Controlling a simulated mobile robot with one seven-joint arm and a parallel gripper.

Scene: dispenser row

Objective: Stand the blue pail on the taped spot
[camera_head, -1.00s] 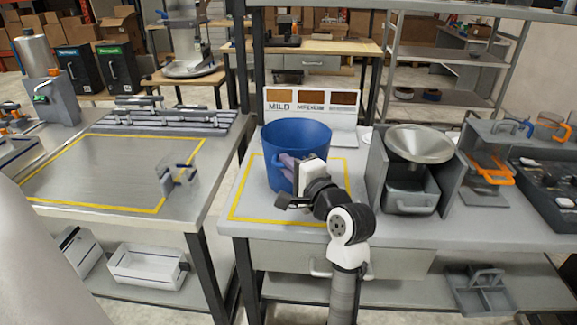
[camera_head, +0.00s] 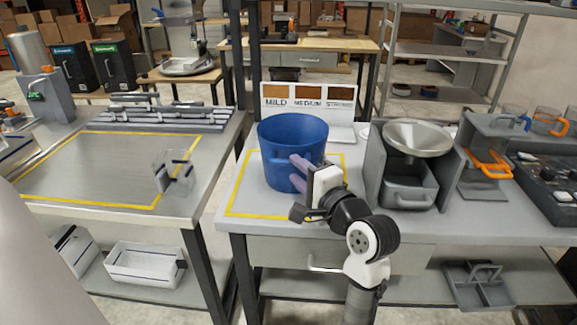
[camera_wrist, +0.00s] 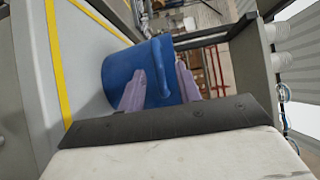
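The blue pail (camera_head: 283,140) stands upright on the right-hand table, within a yellow tape outline (camera_head: 270,215). The pail's base is partly hidden by my gripper, so I cannot tell how near it is to the right tape line. My gripper (camera_head: 296,169) is at the pail's front right side, with its two purple fingers spread apart. In the wrist view, my gripper (camera_wrist: 160,72) has one finger on either side of the handle on the blue pail (camera_wrist: 118,76); nothing is clamped, and contact is unclear.
A grey hopper with a metal funnel (camera_head: 417,138) stands right of the outline. A sign board with colour patches (camera_head: 308,103) stands behind the pail. The left table has another yellow tape outline (camera_head: 100,203) with a clear container (camera_head: 175,175) at its right edge.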

